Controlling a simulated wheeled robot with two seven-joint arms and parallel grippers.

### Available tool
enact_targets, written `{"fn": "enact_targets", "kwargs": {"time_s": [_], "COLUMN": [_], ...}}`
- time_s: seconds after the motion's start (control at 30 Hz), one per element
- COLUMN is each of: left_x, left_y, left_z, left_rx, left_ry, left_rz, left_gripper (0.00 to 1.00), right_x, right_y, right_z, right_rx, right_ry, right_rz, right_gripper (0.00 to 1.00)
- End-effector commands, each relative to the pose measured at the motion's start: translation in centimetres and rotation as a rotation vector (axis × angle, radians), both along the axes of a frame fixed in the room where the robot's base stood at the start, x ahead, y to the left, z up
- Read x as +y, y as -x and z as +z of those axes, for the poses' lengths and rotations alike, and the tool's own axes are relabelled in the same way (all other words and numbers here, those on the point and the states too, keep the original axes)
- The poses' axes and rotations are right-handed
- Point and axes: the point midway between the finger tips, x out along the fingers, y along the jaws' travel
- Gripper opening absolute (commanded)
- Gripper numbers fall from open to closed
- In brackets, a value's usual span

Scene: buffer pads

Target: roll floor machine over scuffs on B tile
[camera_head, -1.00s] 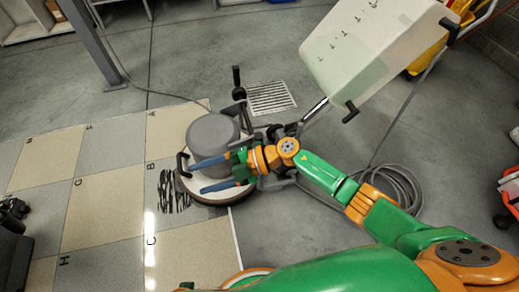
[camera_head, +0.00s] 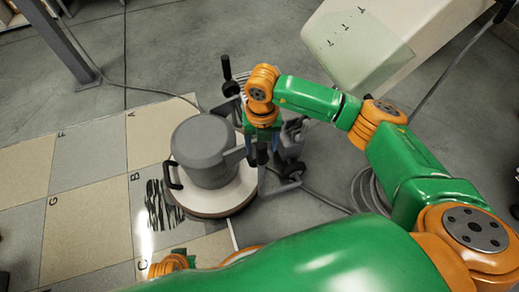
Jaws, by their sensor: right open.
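The floor machine (camera_head: 203,152) has a grey motor housing on a round cream base with a dark rim. Its base sits over the right part of the grey B tile (camera_head: 146,238). Black scuffs (camera_head: 158,207) show on that tile, just left of the base. A dark loop handle (camera_head: 173,175) is on the machine's left side. My right gripper (camera_head: 262,153) points down just right of the motor housing, in front of the machine's bars. Its blue fingers are apart, and I cannot tell whether they touch anything. My left gripper is not in view.
A grey cable (camera_head: 365,190) lies coiled on the floor at right, partly behind my arm. A metal post (camera_head: 60,45) stands upper left. The lettered tiles (camera_head: 80,155) at left are clear.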

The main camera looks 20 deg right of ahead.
Motion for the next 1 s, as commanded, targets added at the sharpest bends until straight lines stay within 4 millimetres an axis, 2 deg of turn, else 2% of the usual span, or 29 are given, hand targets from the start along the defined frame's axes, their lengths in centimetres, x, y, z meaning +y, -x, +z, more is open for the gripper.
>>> {"fn": "enact_targets", "kwargs": {"time_s": [0.03, 0.23, 0.4, 0.63, 0.67, 0.8, 0.9, 1.0], "left_x": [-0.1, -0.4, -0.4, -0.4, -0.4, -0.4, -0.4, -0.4], "left_y": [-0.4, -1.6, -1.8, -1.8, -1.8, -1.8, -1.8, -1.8], "left_z": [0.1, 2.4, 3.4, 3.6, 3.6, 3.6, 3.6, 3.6], "left_rx": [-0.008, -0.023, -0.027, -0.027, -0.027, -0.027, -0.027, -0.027], "left_ry": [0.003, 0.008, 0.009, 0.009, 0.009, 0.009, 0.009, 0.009], "left_rz": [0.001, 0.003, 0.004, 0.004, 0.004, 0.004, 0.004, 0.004], "left_gripper": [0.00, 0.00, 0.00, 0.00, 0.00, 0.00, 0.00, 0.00], "right_x": [0.0, 0.1, 0.1, 0.1, 0.1, 0.1, 0.1, 0.1], "right_y": [0.1, 0.1, 0.0, 0.0, 0.0, 0.0, 0.0, 0.0], "right_z": [-1.4, -4.3, -5.2, -5.2, -5.2, -5.2, -5.2, -5.2], "right_rx": [0.003, 0.003, 0.001, 0.001, 0.001, 0.001, 0.001, 0.001], "right_ry": [-0.001, -0.002, -0.002, -0.003, -0.003, -0.003, -0.003, -0.003], "right_rz": [0.000, 0.001, 0.002, 0.002, 0.002, 0.002, 0.002, 0.001], "right_gripper": [0.67, 0.67, 0.67, 0.67, 0.61, 0.24, 0.00, 0.00]}}
